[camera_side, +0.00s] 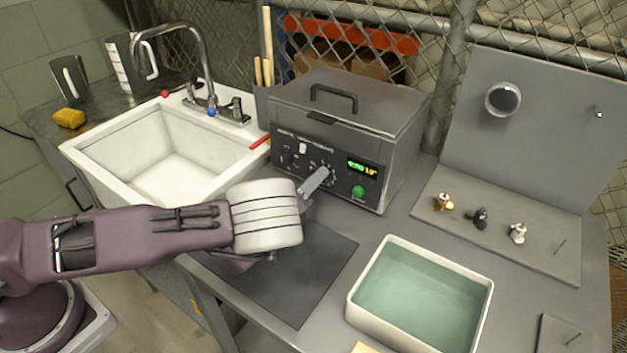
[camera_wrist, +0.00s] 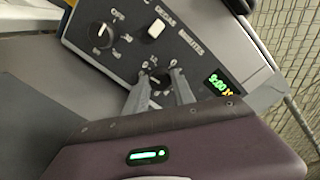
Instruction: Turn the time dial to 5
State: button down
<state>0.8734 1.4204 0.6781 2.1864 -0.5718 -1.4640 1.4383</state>
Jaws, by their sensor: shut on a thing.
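The time dial (camera_wrist: 155,78) is a dark round knob under the word MINUTES on the front panel of the grey tank (camera_side: 345,115). My gripper (camera_wrist: 160,90) is at the panel, with its two fingers on either side of the dial and shut on it. In the side view, my gripper (camera_side: 318,181) reaches the panel and its fingers hide much of the dial. The display (camera_side: 362,168) is lit green and orange; in the wrist view (camera_wrist: 219,86) it seems to read 9:00 on its green part. The dial's exact pointer setting is hard to tell.
Another dial (camera_wrist: 101,35) marked OFF and a white switch (camera_wrist: 155,29) sit beside the time dial. A green button (camera_side: 358,191) is below the display. A sink (camera_side: 90,150) is at left, a water-filled basin (camera_side: 357,311) at front right, and a dark mat (camera_side: 310,290) lies before the tank.

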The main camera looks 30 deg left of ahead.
jog(key=n, duration=0.4)
jog(key=shift+n, duration=0.3)
jog(key=n, duration=0.3)
jog(key=shift+f+n, duration=0.1)
jog(key=shift+n, duration=0.2)
jog(key=n, duration=0.4)
jog(key=shift+n+h, duration=0.4)
jog(key=shift+n, duration=1.2)
jog(key=c, duration=1.1)
grip_release()
jog(key=shift+o, duration=0.2)
jog(key=s, duration=0.7)
jog(key=shift+s, duration=0.1)
